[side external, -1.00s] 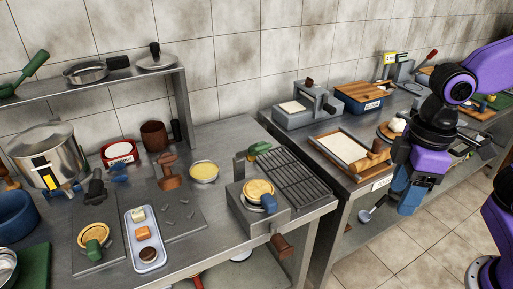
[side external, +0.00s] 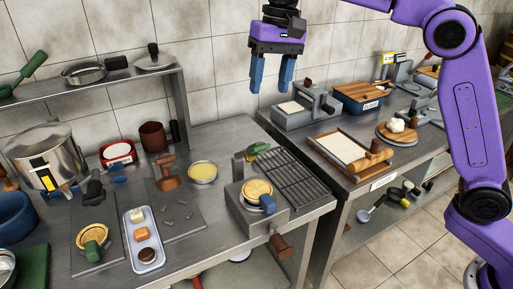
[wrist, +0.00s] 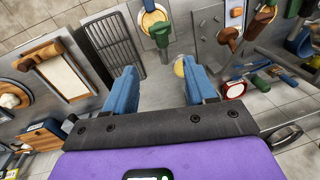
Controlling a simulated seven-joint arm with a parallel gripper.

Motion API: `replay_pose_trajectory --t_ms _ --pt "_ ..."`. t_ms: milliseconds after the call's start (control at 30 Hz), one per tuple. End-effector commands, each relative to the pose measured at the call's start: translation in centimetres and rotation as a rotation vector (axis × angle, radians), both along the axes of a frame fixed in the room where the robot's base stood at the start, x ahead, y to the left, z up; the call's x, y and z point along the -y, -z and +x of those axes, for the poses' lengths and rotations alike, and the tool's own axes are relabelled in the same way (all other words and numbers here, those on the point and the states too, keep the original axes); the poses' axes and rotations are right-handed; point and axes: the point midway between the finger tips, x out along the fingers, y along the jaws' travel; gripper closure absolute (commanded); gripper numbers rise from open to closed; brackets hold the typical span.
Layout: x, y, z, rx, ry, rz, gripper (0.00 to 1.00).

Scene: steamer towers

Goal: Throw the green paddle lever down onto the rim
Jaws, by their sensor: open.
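The green paddle lever (side external: 259,149) sits at the back of a grey block fixture (side external: 262,215) on the counter, raised behind a tan round steamer (side external: 257,187) set in the block. A blue piece (side external: 268,203) is at the steamer's front. In the wrist view the green lever (wrist: 160,33) stands beyond the fingertips, near the steamer (wrist: 154,15). My gripper (side external: 271,88) is open and empty, pointing down, high above and behind the lever, apart from it. Its blue fingers also show in the wrist view (wrist: 157,72).
A dark wire rack (side external: 298,180) lies right of the fixture. A bowl of yellow liquid (side external: 203,172) and a brown stamp-like tool (side external: 167,175) stand left. A second round steamer with a green part (side external: 93,250) is further left. A shelf (side external: 110,80) rises at the back left.

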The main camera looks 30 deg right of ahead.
Motion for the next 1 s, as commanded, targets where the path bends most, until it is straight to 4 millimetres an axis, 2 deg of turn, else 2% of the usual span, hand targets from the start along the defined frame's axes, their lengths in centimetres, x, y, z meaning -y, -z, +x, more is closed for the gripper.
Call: replay_pose_trajectory --t_ms 167,367,1000 --pt "0.0 -0.1 0.8 -0.004 0.037 0.004 0.44" --pt "-0.2 1.6 0.8 -0.005 0.037 0.003 0.44" --pt "-1.9 13.1 1.0 -0.005 0.036 0.003 0.44"
